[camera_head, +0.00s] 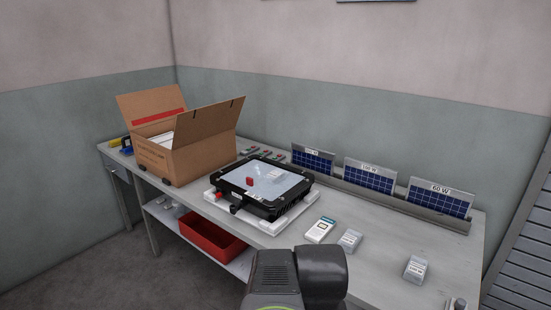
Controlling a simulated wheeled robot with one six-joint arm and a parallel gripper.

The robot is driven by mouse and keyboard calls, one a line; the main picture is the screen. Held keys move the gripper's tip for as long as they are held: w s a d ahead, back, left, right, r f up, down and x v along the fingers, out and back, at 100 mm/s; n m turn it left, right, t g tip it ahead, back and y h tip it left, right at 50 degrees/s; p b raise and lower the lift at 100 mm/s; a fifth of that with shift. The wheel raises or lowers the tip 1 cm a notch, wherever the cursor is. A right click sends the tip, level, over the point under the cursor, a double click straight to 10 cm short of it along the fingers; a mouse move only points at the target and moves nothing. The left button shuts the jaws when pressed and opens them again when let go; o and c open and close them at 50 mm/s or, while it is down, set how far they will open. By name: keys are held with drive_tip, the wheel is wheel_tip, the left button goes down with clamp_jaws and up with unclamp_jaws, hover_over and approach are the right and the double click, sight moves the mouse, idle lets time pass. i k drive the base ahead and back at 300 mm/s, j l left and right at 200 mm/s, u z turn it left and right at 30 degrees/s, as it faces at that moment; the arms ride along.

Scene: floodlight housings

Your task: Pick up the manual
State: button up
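A small white item with a dark and blue printed face (320,230) lies on the grey workbench (385,258), right of the black floodlight housing. It may be the manual, but its print is too small to read. White material (163,139) also shows inside the open cardboard box (190,155); I cannot tell what it is. The black floodlight housing (262,186) lies on a white tray, with a small red part on its glass face. A dark part of my arm shows at the bottom middle. My gripper's fingers are not in view.
Two small grey-white labelled packs (349,240) (415,269) lie on the bench's right part. Solar panels (369,176) stand in a rail along the back. A red bin (212,237) is on the lower shelf. Bare bench lies between the packs and the rail.

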sight(321, 228)
drive_tip(key=i+j+z, duration=0.25)
drive_tip(key=i+j, duration=0.15)
drive_tip(key=i+j+z, duration=0.3)
drive_tip(key=i+j, duration=0.2)
drive_tip(key=i+j+z, duration=0.25)
drive_tip(key=i+j, duration=0.15)
drive_tip(key=j, duration=0.25)
